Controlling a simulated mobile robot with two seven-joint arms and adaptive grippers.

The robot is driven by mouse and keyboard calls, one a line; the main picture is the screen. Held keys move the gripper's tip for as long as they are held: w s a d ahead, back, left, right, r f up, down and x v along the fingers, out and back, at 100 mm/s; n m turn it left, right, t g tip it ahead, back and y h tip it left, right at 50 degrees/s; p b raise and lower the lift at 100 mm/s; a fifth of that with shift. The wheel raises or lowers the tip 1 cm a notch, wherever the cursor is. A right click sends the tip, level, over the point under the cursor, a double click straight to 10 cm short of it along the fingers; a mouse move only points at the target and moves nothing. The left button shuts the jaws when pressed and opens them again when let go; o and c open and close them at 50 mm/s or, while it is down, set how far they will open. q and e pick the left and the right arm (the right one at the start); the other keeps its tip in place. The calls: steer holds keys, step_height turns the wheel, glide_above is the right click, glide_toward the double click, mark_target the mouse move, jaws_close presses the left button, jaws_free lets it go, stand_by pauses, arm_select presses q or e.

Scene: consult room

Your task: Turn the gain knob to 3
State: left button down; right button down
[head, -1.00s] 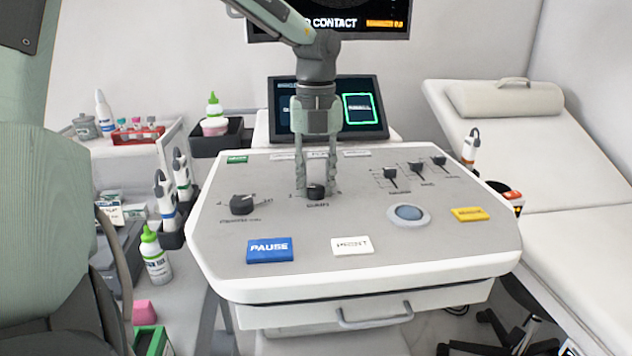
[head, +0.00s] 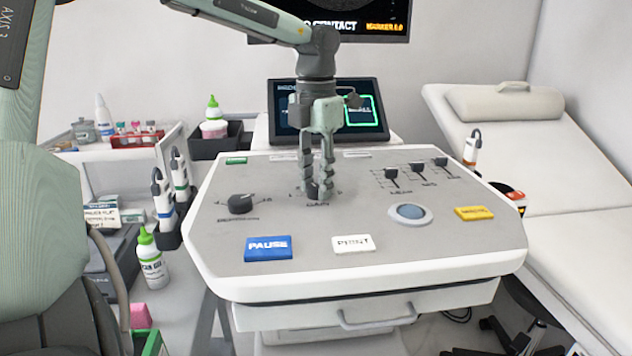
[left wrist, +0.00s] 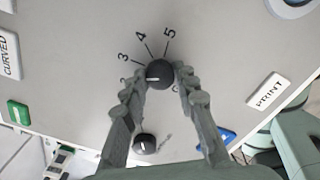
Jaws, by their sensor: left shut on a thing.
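The gain knob (head: 313,193) is a small black knob on the grey console top, with the label GAIN in front of it. My left gripper (head: 316,182) points straight down and is shut on it, one finger on each side. In the left wrist view the knob (left wrist: 159,73) sits between the fingertips of my left gripper (left wrist: 160,80). Its white pointer line points left in that picture, below the printed 3, toward the left finger. The 3, 4 and 5 are readable; the fingers partly hide other marks. My right gripper is not in view.
Another black knob (head: 241,204) stands to the left on the console (head: 350,215). Three sliders (head: 391,174) and a round trackball (head: 408,212) are on the right. The blue PAUSE (head: 268,248) and white PRINT (head: 353,244) buttons lie in front. A touchscreen (head: 362,110) stands behind.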

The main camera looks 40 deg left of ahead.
mark_target(316, 187)
arm_select(q)
steer(key=m, duration=0.5)
stand_by(0.5)
steer(key=c, duration=1.2)
jaws_free()
step_height(316, 187, up, 12)
steer(key=shift+r, duration=0.1)
steer(key=shift+s, duration=0.1)
